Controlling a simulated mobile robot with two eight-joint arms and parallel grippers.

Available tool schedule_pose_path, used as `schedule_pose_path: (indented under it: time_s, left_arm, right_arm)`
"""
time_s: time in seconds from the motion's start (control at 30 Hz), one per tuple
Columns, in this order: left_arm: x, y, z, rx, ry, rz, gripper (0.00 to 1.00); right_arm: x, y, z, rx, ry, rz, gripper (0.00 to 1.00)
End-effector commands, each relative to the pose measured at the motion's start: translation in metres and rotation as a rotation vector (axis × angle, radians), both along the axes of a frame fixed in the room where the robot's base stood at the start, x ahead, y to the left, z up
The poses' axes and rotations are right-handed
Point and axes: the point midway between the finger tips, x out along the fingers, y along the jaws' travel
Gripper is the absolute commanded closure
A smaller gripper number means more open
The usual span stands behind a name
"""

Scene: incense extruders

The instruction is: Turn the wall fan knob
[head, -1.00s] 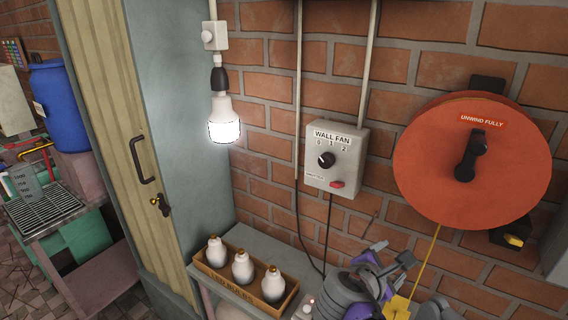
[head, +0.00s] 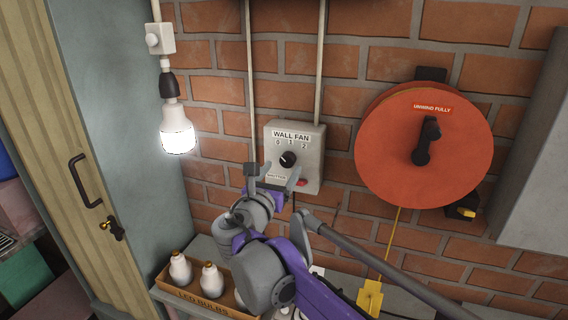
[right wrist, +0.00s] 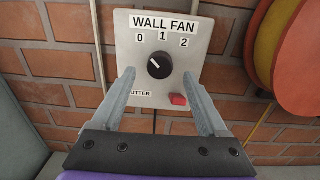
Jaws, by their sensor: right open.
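The wall fan box (head: 308,143) is a pale panel on the brick wall, marked 0, 1 and 2. Its black round knob (head: 288,159) has a white pointer mark that leans up and left, toward the 0. In the right wrist view the knob (right wrist: 159,66) shows between the two fingertips, with no visible grip on it. My right gripper (head: 272,174) is open and empty in front of the box, its fingers pointing at the panel. A red button (right wrist: 178,98) sits below and right of the knob, near the right finger. My left gripper is not in view.
An orange cable reel (head: 425,145) hangs to the right of the box. A lit bulb (head: 177,128) hangs to the left, beside a grey cabinet. A box of LED bulbs (head: 182,298) stands on the shelf below. Conduits run up the wall above the box.

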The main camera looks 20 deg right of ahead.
Motion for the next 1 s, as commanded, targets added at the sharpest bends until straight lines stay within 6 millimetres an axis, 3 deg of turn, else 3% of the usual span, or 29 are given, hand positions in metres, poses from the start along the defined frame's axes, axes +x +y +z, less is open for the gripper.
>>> schedule_pose_path:
  time_s: [0.23,0.6,1.0]
  left_arm:
    - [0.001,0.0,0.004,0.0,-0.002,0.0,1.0]
    - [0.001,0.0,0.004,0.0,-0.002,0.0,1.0]
    - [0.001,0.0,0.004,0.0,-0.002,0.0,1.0]
  right_arm:
    - [0.025,-0.017,0.0,0.001,-0.001,-0.001,0.23]
    - [0.029,-0.019,0.0,0.001,-0.001,0.001,0.25]
    - [0.029,-0.019,0.0,0.001,-0.001,0.001,0.97]
